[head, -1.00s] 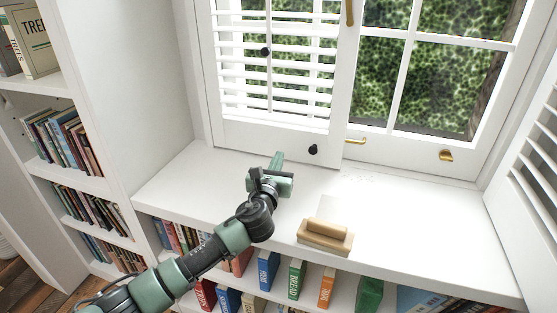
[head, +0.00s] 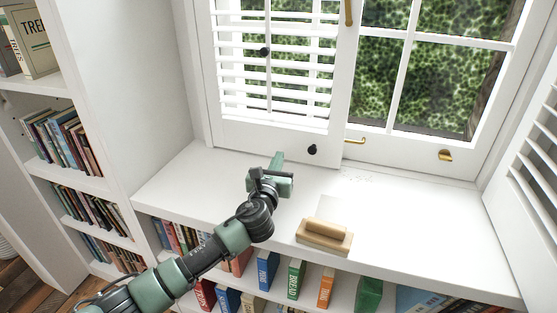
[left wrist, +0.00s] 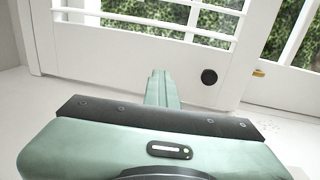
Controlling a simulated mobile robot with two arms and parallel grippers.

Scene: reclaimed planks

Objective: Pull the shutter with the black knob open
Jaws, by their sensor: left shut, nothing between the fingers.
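The white louvred shutter (head: 235,134) covers the left part of the window and looks closed against it. Its black knob (head: 312,149) sits low on the bottom rail, toward the right. In the left wrist view the knob (left wrist: 209,76) is to the right of my fingertips, and the shutter's bottom rail (left wrist: 110,55) spans the picture ahead. My left gripper (head: 278,158) is shut and empty above the sill, left of the knob and apart from it. Its fingers (left wrist: 161,80) lie together in the left wrist view. My right gripper is not in view.
The white sill (head: 400,215) holds a wooden-handled float or brush (head: 325,235) near its front edge. Books (head: 268,270) stand on the shelf below. Another louvred shutter (head: 535,165) stands swung open at right. A bookcase wall (head: 145,90) rises at left. Brass hardware (head: 445,155) is on the window frame.

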